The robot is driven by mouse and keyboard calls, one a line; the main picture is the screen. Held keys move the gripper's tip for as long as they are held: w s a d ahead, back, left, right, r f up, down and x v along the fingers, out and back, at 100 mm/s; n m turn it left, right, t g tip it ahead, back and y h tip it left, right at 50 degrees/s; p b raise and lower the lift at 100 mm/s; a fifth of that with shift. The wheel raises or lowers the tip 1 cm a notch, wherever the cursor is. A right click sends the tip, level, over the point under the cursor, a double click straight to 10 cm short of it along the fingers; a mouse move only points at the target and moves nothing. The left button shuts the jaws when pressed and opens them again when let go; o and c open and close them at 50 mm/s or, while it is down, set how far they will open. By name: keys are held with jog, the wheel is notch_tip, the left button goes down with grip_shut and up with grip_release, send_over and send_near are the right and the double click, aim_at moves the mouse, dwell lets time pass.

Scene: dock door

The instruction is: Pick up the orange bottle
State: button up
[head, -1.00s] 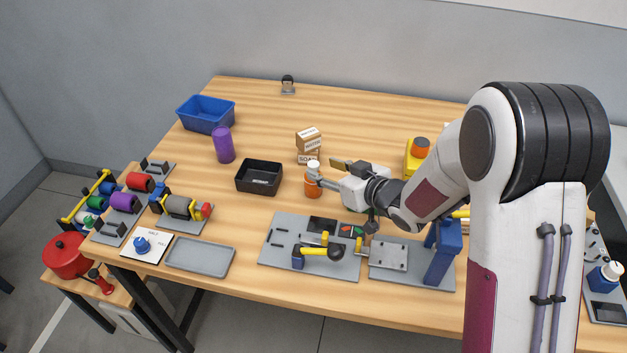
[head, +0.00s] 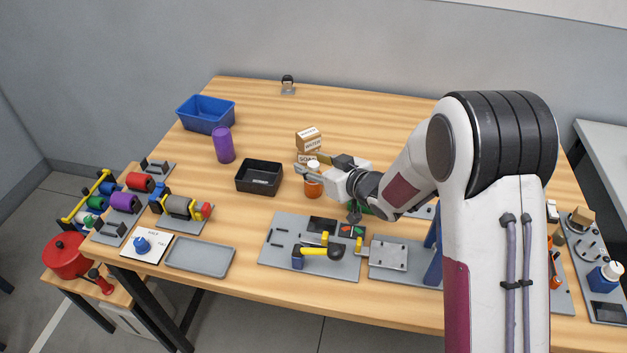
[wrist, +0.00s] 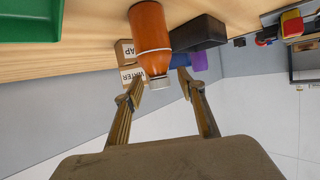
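The orange bottle (head: 313,188) with its pale cap stands upright on the table, right of the black bin, and part of it is hidden by my gripper in the head view. In the wrist view, which looks upside down, the orange bottle (wrist: 150,28) hangs from the top with its cap pointing down. My gripper (wrist: 160,78) is open and empty, its two fingers spread to either side of the cap in the picture. In the head view my gripper (head: 306,168) is at cap height. I cannot tell whether the fingers touch the bottle.
Small cardboard boxes (head: 308,139) stand just behind the bottle. The black bin (head: 260,177) is to its left, with a purple cylinder (head: 223,145) and a blue bin (head: 205,114) beyond. A grey plate with tools (head: 290,247) lies in front.

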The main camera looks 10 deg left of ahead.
dwell(0.5)
grip_shut()
jog(key=shift+r, duration=0.1)
jog(key=shift+r, duration=4.9)
